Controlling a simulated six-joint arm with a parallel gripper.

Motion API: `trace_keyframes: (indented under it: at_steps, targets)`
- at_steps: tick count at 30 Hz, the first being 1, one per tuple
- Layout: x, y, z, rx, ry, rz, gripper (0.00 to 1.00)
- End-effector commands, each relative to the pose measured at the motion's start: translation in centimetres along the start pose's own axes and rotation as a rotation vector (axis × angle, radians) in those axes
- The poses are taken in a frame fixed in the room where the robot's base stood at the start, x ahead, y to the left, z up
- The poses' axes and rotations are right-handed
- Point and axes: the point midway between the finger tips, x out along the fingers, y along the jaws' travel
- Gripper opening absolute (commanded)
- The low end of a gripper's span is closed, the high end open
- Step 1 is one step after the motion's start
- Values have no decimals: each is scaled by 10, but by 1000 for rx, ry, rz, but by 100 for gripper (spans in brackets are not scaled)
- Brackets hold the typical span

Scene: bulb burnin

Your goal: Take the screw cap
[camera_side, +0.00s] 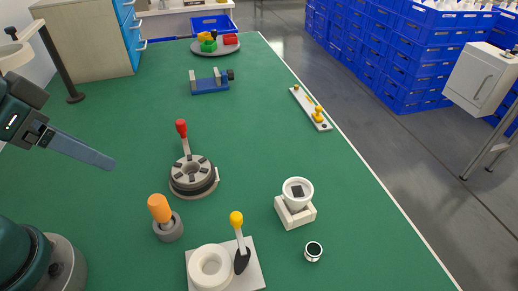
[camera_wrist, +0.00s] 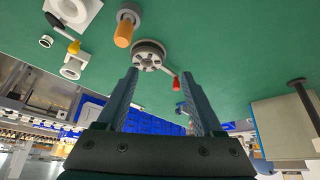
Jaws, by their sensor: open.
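The screw cap appears to be the small round piece (camera_side: 313,251) with a pale rim and dark middle, standing on the green table at the front right. It also shows at the upper left of the wrist view (camera_wrist: 46,41). My gripper (camera_side: 108,163) is high at the left in the side view, well away from the cap. In the wrist view its two fingers (camera_wrist: 159,75) are spread apart with nothing between them.
Between them stand a round grey fixture with a red-knobbed lever (camera_side: 182,128), an orange-handled tool (camera_side: 159,208), and a white plate (camera_side: 255,270) with a ring and yellow-knobbed lever. A white cup sits in a block (camera_side: 297,215) behind the cap. Clear table lies to its right.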

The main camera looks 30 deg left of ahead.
Motion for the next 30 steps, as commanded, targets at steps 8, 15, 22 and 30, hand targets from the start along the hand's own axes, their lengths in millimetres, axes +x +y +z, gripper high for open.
trace_keyframes:
  at_steps: [8,15,22,30]
  targets:
    - [-42,1,-24,5,4,3,68]
    - [-46,31,-64,193,-29,91,68]
    - [-43,81,-107,438,-59,204,68]
    - [-23,167,-137,768,-81,359,68]
